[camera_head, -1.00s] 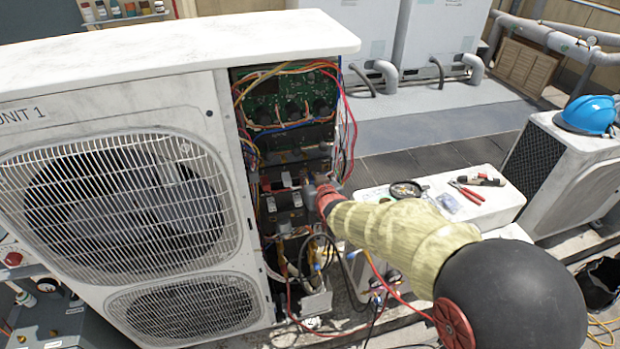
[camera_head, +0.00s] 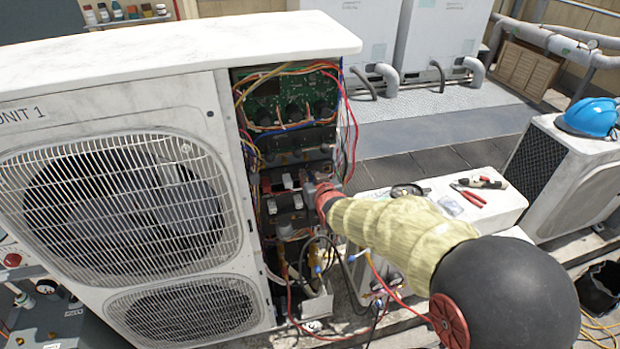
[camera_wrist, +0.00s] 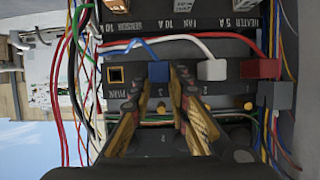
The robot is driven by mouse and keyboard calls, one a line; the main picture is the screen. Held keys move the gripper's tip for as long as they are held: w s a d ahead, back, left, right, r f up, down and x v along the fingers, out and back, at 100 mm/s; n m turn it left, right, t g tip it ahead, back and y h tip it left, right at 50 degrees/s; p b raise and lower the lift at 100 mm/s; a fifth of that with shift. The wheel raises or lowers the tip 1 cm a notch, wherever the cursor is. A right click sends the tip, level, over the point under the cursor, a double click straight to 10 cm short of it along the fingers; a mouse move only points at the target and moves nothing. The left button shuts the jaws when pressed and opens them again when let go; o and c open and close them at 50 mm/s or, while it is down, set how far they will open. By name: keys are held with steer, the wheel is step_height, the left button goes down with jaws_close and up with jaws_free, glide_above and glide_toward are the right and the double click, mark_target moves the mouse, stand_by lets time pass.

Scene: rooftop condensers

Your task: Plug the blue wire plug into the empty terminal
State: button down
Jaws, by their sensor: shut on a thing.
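In the wrist view, the blue plug (camera_wrist: 158,72) sits between the tips of my gripper (camera_wrist: 158,85), which is shut on it. A blue wire (camera_wrist: 143,47) leads from it up and to the left. The plug is in front of the dark terminal block (camera_wrist: 232,87); I cannot tell whether it touches the block. The empty terminal (camera_wrist: 116,75), a square opening with a yellowish rim, is just left of the plug. In the head view, my gripper (camera_head: 312,188) reaches into the open side of the unit, and the arm hides part of the wiring.
A white plug (camera_wrist: 212,70) and a red plug (camera_wrist: 260,68) stand right of the blue one. Loose wires (camera_wrist: 72,70) hang at the left. A green circuit board (camera_head: 290,98) is above the terminals. A low white box (camera_head: 490,205) with tools stands right.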

steer(key=shift+w, duration=0.15)
steer(key=c, duration=1.7)
jaws_free()
steer(key=shift+o, duration=0.4)
steer(key=v, duration=1.2)
steer(key=s+d+f+g+h, duration=0.1)
steer(key=s+d+f+g, duration=0.3)
steer(key=s+f+g, duration=0.5)
steer(key=s+d+r+m+h+b, duration=0.1)
steer(key=s+d+r, duration=0.2)
steer(key=s, duration=0.4)
steer(key=s+d+r+m+t+b, duration=0.1)
steer(key=s+d+r+b, duration=0.1)
steer(key=s+d, duration=0.4)
steer(key=s+d+r+m+h+b, duration=0.1)
steer(key=s+d+r, duration=0.3)
steer(key=s, duration=0.5)
steer(key=shift+d+t+h+b, duration=0.2)
steer(key=shift+t+h+b, duration=0.1)
steer(key=shift+t+b, duration=0.15)
